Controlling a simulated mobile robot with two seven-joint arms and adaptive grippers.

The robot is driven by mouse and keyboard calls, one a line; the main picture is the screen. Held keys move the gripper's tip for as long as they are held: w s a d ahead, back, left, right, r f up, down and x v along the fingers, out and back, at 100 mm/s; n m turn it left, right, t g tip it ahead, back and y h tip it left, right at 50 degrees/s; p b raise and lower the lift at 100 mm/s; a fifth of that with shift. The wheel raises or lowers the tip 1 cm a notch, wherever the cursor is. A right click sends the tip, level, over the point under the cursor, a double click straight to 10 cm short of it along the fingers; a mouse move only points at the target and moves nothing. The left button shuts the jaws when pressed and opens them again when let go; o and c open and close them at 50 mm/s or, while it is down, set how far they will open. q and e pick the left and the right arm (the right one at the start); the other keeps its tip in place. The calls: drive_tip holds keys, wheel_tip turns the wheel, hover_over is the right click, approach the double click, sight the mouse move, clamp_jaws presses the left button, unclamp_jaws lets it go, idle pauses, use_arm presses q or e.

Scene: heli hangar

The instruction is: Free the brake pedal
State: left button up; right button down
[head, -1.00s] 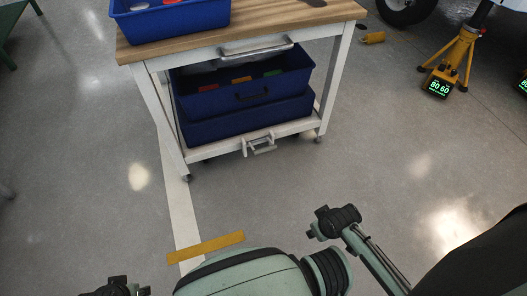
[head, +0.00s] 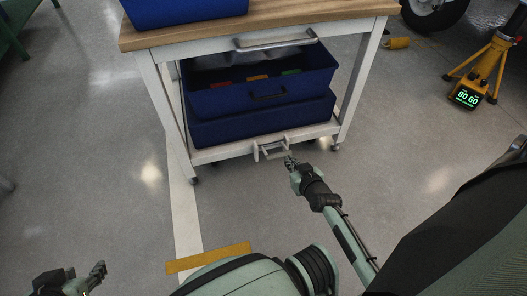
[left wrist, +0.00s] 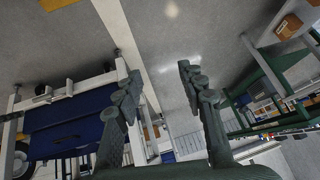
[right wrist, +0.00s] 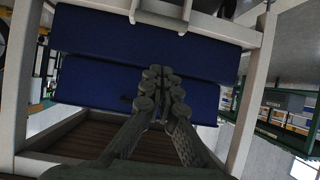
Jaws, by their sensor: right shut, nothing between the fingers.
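The brake pedal (head: 276,153) is a pale metal bar between two upright brackets at the front edge of the cart's lower shelf. It also shows in the right wrist view (right wrist: 160,19), at the top. My right gripper (head: 289,162) is shut and empty, with its tips close to the pedal's right side in the head view. I cannot tell whether they touch it. In the right wrist view its fingers (right wrist: 162,76) are together in front of the blue bins. My left gripper (head: 88,278) is open and empty above the floor at lower left; its fingers (left wrist: 156,78) are apart.
The white cart (head: 155,100) has a wooden top and carries blue bins (head: 258,122) on its lower shelf. A yellow floor strip (head: 208,258) lies in front. A yellow jack stand (head: 488,68) stands at right. Floor in front of the cart is mostly clear.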

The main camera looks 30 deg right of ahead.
use_arm(q)
drive_tip(key=shift+s+r, duration=0.15)
drive_tip(key=shift+r, duration=0.45)
use_arm(e)
drive_tip(key=shift+w+d+r+h, duration=0.15)
drive_tip(key=shift+w+d+h, duration=0.2)
drive_tip(key=shift+w, duration=0.15)
